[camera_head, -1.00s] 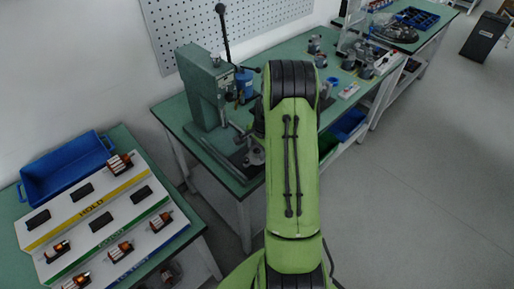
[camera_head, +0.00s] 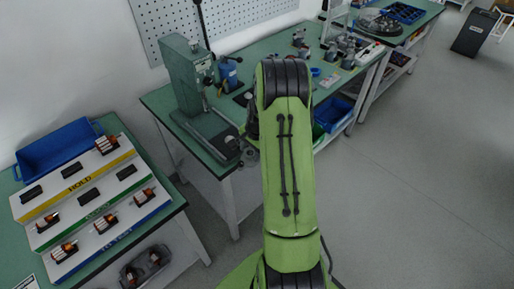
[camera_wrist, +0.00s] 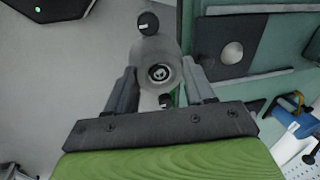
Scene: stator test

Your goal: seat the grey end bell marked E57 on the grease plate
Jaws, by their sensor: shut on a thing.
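My gripper (camera_wrist: 160,88) is shut on a grey round part with a central bore, which I take to be the end bell (camera_wrist: 143,52). Its E57 mark cannot be read. Two black knobs show at its upper and lower edges in the wrist view. In the head view my arm hides most of the gripper, and a grey part shows just left of the arm, beside the bench front. A dark plate with a pale round disc (camera_wrist: 232,52) lies right of the held part in the wrist view. I cannot tell whether it is the grease plate.
A green press (camera_head: 188,75) with a lever stands on the green bench (camera_head: 160,103). Several motor parts stand farther back on it. At left are a sloped HOLD rack (camera_head: 107,185) and a blue bin (camera_head: 57,150). The floor at right (camera_head: 410,190) is clear.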

